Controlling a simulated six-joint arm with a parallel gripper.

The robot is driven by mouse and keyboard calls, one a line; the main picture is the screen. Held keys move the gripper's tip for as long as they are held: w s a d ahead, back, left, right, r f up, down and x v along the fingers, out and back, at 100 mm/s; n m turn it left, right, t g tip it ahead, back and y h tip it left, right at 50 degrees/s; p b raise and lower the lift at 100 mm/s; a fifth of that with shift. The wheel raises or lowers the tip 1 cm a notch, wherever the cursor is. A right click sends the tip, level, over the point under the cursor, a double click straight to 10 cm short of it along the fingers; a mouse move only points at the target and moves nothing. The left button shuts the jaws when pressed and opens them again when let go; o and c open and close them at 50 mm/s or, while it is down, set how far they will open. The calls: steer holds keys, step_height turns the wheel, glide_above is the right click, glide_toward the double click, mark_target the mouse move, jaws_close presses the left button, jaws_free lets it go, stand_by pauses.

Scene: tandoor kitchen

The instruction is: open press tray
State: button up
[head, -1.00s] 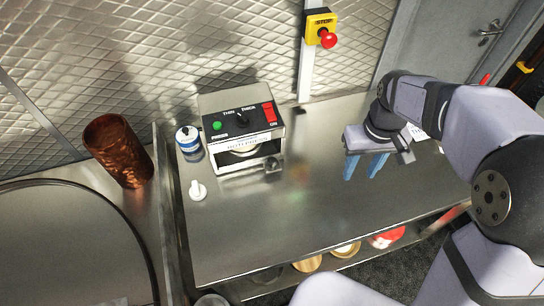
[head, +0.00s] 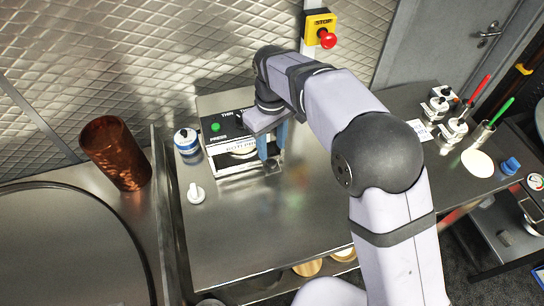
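The roti press (head: 213,147) is a dark and steel box with a green button, standing on the steel counter against the quilted metal wall. Its tray (head: 240,168) shows low at the front opening, with a pale round thing inside. My gripper (head: 270,160) is at the right side of the press front, blue fingers pointing down beside the tray's dark front knob (head: 272,167). The arm covers the right part of the press's top panel. I cannot tell whether the fingers touch the knob or how far apart they are.
A white and blue jar (head: 187,142) stands left of the press, with a small white object (head: 196,193) in front of it. A copper vessel (head: 116,153) stands further left. A red stop button (head: 327,40) is on the wall post. The counter front (head: 240,240) is clear.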

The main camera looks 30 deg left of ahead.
mark_target(272, 162)
steer(key=shift+f+p, duration=1)
steer(key=shift+f, duration=2.05)
jaws_close()
